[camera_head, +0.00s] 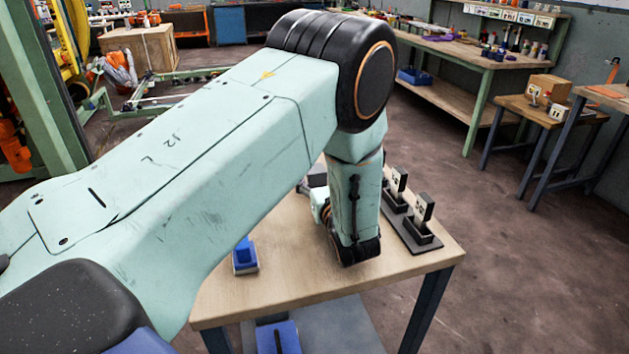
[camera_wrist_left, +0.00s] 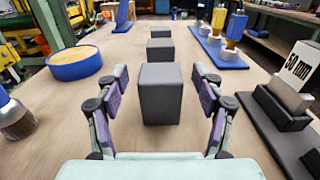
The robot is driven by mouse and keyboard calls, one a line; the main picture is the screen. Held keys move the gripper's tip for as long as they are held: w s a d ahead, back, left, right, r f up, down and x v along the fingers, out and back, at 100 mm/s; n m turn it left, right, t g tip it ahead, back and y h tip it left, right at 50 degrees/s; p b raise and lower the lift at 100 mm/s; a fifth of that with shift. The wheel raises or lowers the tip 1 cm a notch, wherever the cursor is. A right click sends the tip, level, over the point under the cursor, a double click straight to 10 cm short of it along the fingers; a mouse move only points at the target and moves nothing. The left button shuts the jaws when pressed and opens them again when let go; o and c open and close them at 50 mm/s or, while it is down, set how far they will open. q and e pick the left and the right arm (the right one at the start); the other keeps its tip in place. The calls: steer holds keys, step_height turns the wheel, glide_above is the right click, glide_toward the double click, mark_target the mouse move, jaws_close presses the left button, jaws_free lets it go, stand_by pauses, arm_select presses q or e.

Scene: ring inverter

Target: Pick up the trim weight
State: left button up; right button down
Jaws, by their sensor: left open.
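No label in view names the trim weight. The likely candidate is the nearest dark grey block (camera_wrist_left: 160,95), which stands upright on the wooden table in the left wrist view. Two similar grey blocks, a middle one (camera_wrist_left: 160,49) and a far one (camera_wrist_left: 160,32), stand in line behind it. My left gripper (camera_wrist_left: 162,78) is open, with its two purple-padded fingers to the left and right of the nearest block and gaps on both sides. My right gripper is not in view.
A round blue-rimmed wooden piece (camera_wrist_left: 75,68) and a metallic bottle-like object (camera_wrist_left: 15,118) stand left. At right is a black rack (camera_wrist_left: 262,125) with a "50 mm" card; a blue rack (camera_wrist_left: 225,62) is behind. A blue item (camera_head: 244,254) sits near the table's front left.

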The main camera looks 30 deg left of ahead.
arm_select(q)
steer(key=shift+d+r, duration=0.15)
steer(key=shift+c, duration=0.4)
steer(key=shift+s, duration=0.1)
steer(key=shift+c, duration=0.8)
steer(key=c, duration=1.2)
jaws_close()
steer(key=shift+w+r, duration=0.2)
